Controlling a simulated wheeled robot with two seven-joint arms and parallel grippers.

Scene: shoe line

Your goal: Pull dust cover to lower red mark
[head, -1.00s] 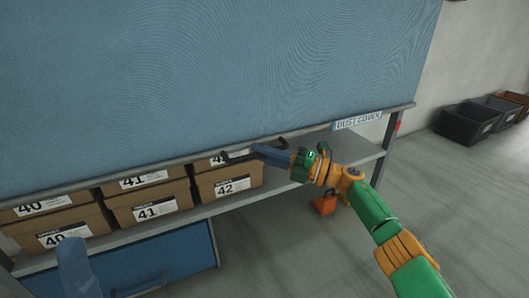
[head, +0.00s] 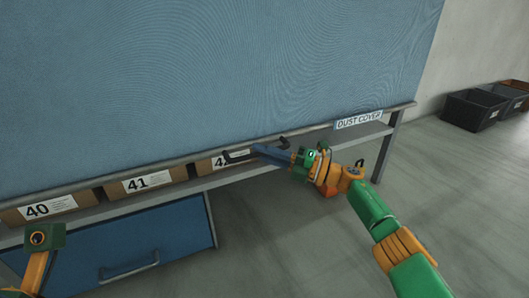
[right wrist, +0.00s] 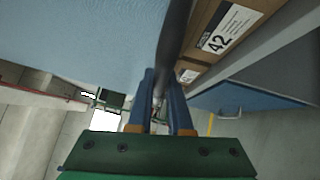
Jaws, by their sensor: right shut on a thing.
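The blue dust cover (head: 210,70) hangs over the front of the rack. A grey bar (head: 120,178) runs along its lower edge, with a dark handle (head: 238,156) and a "DUST COVER" label (head: 359,119). My right gripper (head: 258,151) is shut on the handle. In the right wrist view, its blue fingers (right wrist: 160,85) close around the dark handle. No red mark is clearly visible on the rack post (head: 387,150) now. Part of my left arm shows at the lower left, but its fingers are out of sight.
Boxes labelled 40 (head: 48,208), 41 and 42 stand on the shelf just under the bar, their tops hidden. A blue drawer (head: 170,240) with a handle is below. Dark bins (head: 472,110) stand by the wall. The floor at right is clear.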

